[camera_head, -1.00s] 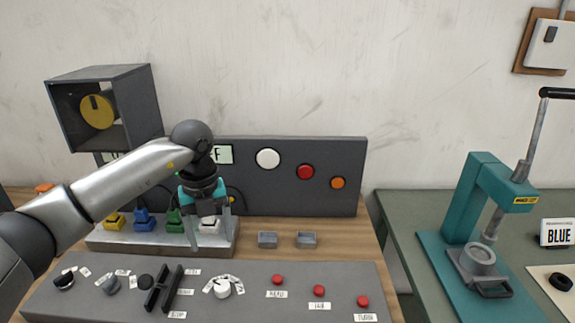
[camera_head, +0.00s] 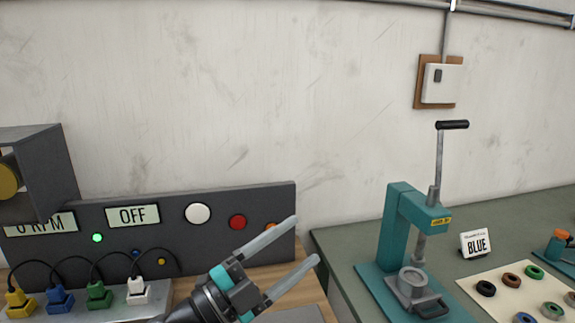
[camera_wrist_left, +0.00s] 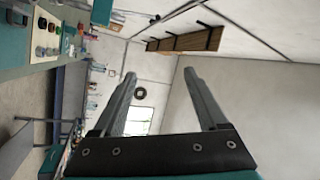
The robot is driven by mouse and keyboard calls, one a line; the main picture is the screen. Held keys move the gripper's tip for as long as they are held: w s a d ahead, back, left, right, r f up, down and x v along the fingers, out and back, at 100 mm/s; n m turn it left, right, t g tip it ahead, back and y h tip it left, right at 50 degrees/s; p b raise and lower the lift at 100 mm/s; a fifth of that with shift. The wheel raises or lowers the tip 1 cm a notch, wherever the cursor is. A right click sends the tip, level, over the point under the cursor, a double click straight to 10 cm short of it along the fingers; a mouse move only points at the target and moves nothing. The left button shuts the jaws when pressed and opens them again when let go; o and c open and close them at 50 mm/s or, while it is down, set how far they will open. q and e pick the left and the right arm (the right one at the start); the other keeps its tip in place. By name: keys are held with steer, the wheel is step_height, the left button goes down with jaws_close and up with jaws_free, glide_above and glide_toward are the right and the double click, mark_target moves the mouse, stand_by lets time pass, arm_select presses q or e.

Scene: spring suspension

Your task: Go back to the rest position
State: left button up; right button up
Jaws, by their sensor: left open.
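My left gripper (camera_head: 306,240) is in the lower middle of the head view, pointing up and to the right. Its two grey fingers are spread apart with nothing between them. It is in front of the right end of the dark control panel (camera_head: 75,250) and partly covers it. In the left wrist view the open fingers (camera_wrist_left: 168,85) show against the far wall and ceiling, with nothing between them. My right gripper is not in these views.
Yellow, blue, green and white plugs (camera_head: 137,292) stand in a strip at lower left. A teal press (camera_head: 398,230) stands on the green table (camera_head: 345,245) at right.

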arm_select(q)
steer(key=w+a+f+n+t+y, duration=0.1)
steer(key=a+f+n+t+y, duration=0.15)
steer(key=a+n+y, duration=0.4)
steer(key=w+a+f+n+t+y, duration=0.15)
steer(key=a+n+t+y, duration=0.25)
steer(key=n+y, duration=0.4)
steer(key=s+a+f+n+g+y, duration=0.2)
steer(key=s+a+f+n, duration=0.1)
steer(key=f, duration=0.3)
steer(key=s+a+f+n+g+y, duration=0.2)
steer(key=s+a+f+n+g, duration=0.1)
steer(key=f, duration=0.3)
steer(key=s+f+n+g+h, duration=0.1)
steer(key=s+f+g, duration=0.5)
steer(key=s, duration=0.4)
steer(key=s+f+g, duration=0.5)
steer(key=s+f, duration=0.2)
steer(key=s, duration=0.3)
step_height(320, 180, down, 27)
steer(key=s+b, duration=0.2)
steer(key=b, duration=0.3)
steer(key=s+a+f+g+b, duration=0.2)
steer(key=s+a+f+b, duration=0.1)
steer(key=s+f, duration=1.2)
steer(key=shift+s+f+b, duration=0.2)
steer(key=shift+f+b, duration=0.15)
steer(key=shift+f, duration=0.5)
